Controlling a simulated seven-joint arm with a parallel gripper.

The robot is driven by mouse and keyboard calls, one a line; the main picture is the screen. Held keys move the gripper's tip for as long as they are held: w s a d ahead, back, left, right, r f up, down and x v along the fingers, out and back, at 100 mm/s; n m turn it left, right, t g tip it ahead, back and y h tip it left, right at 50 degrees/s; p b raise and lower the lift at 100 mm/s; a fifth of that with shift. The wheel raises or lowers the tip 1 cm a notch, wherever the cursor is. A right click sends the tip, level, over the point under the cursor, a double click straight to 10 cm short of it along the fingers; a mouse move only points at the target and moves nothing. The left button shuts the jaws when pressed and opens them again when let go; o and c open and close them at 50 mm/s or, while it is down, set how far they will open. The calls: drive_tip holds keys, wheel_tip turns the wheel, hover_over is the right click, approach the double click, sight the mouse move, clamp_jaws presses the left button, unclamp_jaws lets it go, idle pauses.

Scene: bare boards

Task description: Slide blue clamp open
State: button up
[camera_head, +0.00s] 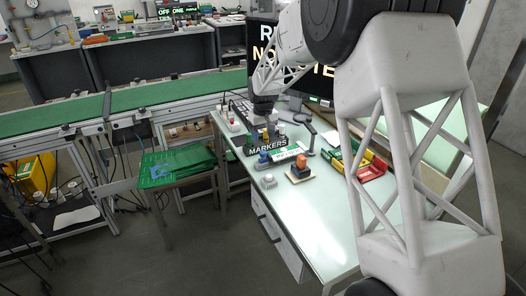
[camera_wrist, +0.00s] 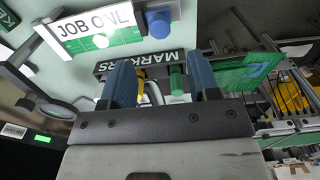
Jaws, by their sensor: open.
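A light blue object (camera_head: 160,171), possibly the blue clamp, lies on a green board on a side stand left of the table. It also shows on the green board at right in the wrist view (camera_wrist: 262,66); its jaws are too small to make out. Another blue, rounded piece (camera_head: 263,158) stands by the JOB sign on the table, also in the wrist view (camera_wrist: 158,22). My gripper (camera_head: 265,121) is above the MARKERS box, away from the green board. In the wrist view its blue fingers (camera_wrist: 162,82) are apart, with no object visibly held.
The MARKERS box (camera_head: 267,144) with upright markers is close below my gripper. An orange piece on a dark block (camera_head: 299,171), a red tray (camera_head: 372,170) and a magnifier lamp stand nearby. The table front (camera_head: 320,222) is clear. A green conveyor (camera_head: 150,103) runs behind.

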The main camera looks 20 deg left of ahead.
sight(263, 152)
drive_tip(key=shift+f, duration=3.85)
